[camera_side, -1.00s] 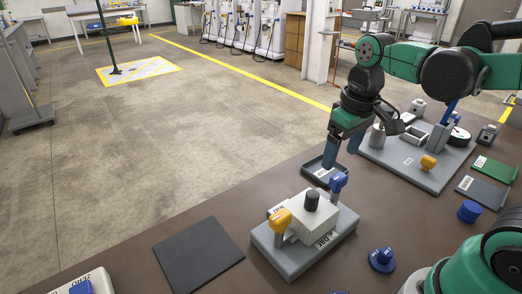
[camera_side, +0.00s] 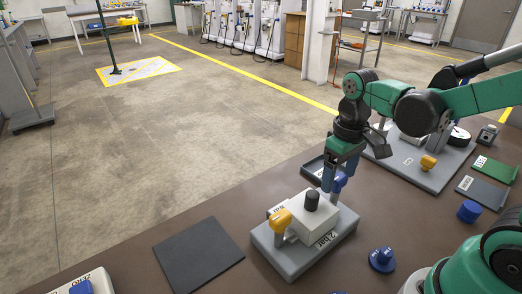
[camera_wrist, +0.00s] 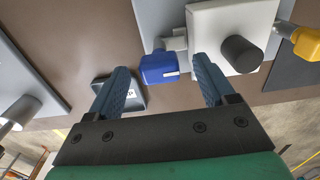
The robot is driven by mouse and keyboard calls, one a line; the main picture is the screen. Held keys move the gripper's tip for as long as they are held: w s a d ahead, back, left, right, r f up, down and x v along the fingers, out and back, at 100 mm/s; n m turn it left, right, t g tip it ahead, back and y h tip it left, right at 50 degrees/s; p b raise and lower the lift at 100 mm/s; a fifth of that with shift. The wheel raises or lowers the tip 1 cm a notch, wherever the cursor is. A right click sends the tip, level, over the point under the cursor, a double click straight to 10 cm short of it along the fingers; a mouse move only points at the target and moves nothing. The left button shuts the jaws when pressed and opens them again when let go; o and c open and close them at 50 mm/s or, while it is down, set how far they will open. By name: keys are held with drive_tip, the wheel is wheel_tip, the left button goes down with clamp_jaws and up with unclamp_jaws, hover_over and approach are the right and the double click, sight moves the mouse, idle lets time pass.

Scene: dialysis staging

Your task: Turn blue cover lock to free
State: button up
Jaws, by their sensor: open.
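The blue cover lock (camera_side: 340,182) is on the far right side of a white cover box (camera_side: 309,220); in the side view my gripper partly hides it. In the wrist view the blue lock (camera_wrist: 159,68) shows as a blue handle with a small white mark, on a grey stem. My gripper (camera_side: 329,182) is open above and beside the lock. In the wrist view, the fingers of my gripper (camera_wrist: 161,75) stand apart on either side of the blue handle, with gaps to both. I cannot tell how deep they reach around it.
A yellow lock (camera_side: 281,219) is on the box's opposite side, and a black knob (camera_side: 312,200) rises from its top. The grey base plate (camera_side: 288,262) lies under the box. A dark tray (camera_side: 313,168) stands close behind. A dark mat (camera_side: 198,254) lies at left.

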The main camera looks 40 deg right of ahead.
clamp_jaws()
drive_tip(key=shift+m, duration=0.3)
drive_tip(key=m, duration=1.3)
drive_tip(key=shift+m, duration=2.1)
